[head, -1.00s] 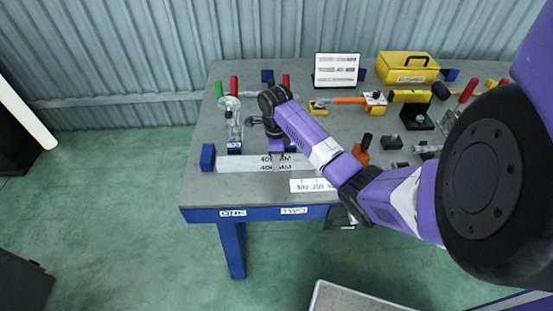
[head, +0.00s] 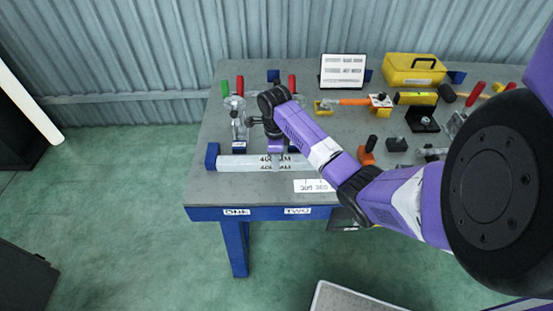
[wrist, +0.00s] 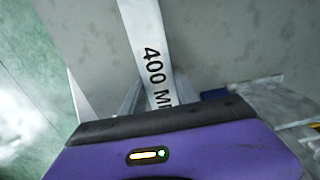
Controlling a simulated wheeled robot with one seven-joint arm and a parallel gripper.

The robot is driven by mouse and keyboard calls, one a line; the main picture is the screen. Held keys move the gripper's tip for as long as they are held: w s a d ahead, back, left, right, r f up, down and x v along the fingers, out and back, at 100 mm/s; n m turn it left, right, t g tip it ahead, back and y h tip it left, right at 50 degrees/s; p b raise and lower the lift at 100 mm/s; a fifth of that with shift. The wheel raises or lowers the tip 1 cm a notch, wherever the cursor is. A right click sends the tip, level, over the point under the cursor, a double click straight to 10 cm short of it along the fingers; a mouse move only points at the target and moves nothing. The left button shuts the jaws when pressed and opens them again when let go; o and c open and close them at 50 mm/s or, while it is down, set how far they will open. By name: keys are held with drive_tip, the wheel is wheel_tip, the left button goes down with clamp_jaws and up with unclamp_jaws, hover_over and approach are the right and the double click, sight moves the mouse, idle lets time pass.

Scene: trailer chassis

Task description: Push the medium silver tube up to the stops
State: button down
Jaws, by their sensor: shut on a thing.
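The silver tube marked 400 MM (head: 240,163) lies flat across the front left of the workbench. Its left end is at the blue block (head: 212,156); I cannot tell whether they touch. A blue piece (head: 239,147) under a toggle clamp is just behind the tube. My gripper (head: 276,153) points down and is shut on the tube near its printed marking. In the wrist view the tube (wrist: 143,30) runs up from between the fingers. My forearm and gripper hide the tube's right part and what is behind it.
Toggle clamps with green (head: 225,88) and red handles stand behind the tube. A white scale strip (head: 314,186) lies in front, to the right. A sign (head: 342,70), a yellow toolbox (head: 412,69) and several tools fill the back right.

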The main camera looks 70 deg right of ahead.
drive_tip(key=shift+w+d+b, duration=0.25)
drive_tip(key=shift+w+d, duration=0.05)
drive_tip(key=shift+d, duration=0.3)
drive_tip(key=shift+w+d+b, duration=0.3)
drive_tip(key=shift+d, duration=0.35)
drive_tip(key=shift+w+d+b, duration=0.25)
drive_tip(key=shift+w+d, duration=0.05)
drive_tip(key=shift+d, duration=0.3)
idle(0.4)
drive_tip(key=c, duration=0.8)
unclamp_jaws()
drive_tip(key=shift+c, duration=0.2)
wheel_tip(320, 180, up, 8)
drive_tip(key=shift+f, duration=0.15)
